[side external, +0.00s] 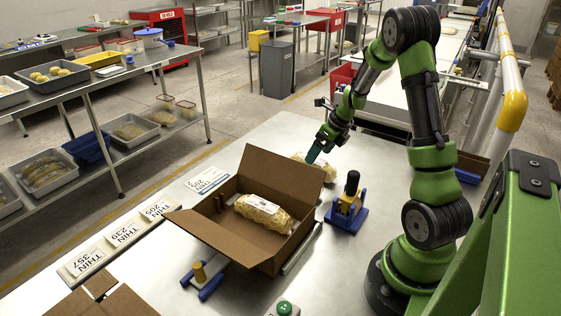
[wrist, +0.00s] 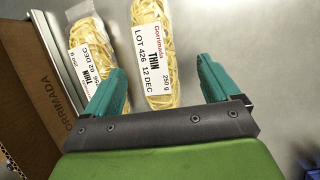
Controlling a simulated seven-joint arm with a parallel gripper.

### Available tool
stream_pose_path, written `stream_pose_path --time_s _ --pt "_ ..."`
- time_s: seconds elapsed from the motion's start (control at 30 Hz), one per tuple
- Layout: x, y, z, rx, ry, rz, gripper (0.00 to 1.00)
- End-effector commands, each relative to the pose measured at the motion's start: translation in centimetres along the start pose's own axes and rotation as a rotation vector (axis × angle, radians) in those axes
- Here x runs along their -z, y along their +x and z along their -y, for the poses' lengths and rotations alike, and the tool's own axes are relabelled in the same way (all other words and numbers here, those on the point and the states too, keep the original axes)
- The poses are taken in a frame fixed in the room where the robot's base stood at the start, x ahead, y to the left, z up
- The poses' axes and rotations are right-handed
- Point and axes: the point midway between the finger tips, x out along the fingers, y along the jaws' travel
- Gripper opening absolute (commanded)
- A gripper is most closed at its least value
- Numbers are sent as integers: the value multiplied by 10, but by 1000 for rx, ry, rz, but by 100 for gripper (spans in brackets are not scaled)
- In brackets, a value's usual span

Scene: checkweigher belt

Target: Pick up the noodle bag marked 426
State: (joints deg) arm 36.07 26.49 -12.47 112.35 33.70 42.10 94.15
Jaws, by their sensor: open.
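The noodle bag marked LOT 426, 12 DEC (wrist: 152,45) lies label up on the metal table in the wrist view, its far end cut off by the frame. My gripper (wrist: 158,78) is open and empty; its teal fingers are spread to either side of the bag's near end. I cannot tell the height between them. A second noodle bag (wrist: 90,50), dated 02 DEC, lies close on the left, slightly tilted. In the side external view my gripper (side external: 313,156) is low behind the open carton, by a pale bag (side external: 327,170) partly hidden by the carton wall.
The open cardboard carton (side external: 215,229) holds one noodle bag (side external: 264,211). A metal rail (wrist: 47,40) runs between carton and loose bags in the wrist view. Number cards (side external: 123,232) lie at the left.

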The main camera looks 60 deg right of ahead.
Motion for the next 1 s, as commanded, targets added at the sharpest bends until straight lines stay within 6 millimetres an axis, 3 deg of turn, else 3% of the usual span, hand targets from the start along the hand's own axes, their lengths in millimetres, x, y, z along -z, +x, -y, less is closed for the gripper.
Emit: stream_pose_path --time_s 0.3,0.63,1.0 --pt "5 44 -5 -2 0 -3 89" --pt "4 50 -5 0 -1 -1 87" --pt "4 49 -5 0 -1 -1 31"
